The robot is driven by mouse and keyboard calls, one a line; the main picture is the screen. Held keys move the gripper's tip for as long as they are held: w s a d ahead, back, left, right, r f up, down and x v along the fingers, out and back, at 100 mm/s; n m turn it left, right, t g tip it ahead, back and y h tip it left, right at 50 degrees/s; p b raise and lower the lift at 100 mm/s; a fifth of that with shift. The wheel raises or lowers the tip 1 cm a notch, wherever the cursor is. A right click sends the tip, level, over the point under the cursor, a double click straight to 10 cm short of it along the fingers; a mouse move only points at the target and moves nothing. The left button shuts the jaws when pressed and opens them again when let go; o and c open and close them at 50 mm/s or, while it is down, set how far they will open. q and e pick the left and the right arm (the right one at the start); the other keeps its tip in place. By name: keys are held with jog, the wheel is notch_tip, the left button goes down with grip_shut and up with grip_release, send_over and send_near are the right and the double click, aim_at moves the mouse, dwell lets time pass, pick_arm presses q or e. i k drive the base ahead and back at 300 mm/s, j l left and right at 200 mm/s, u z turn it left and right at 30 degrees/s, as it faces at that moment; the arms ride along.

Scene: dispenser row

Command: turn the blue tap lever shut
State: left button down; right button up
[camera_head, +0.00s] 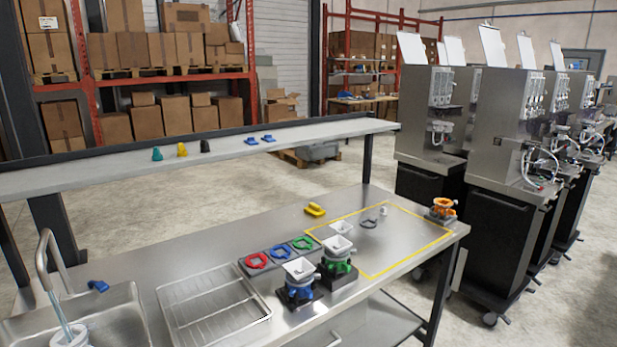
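The blue tap lever (98,286) sits on the back rim of the steel sink (115,318) at the lower left. The curved metal tap (45,262) rises beside it, to its left. A pale blue stream of water (62,318) runs from the spout down to a white container (70,338) in the sink, cut off by the bottom edge of the picture. Neither of my grippers shows in this view, and nothing touches the lever.
A wire drain rack (213,310) lies right of the sink. Dispenser parts with blue (300,282) and green (338,260) collars stand further right. A shelf (100,172) with small coloured pieces runs above the counter's back. The yellow-outlined area (400,245) is partly clear.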

aim_at(102, 287)
jog(key=u, duration=1.4)
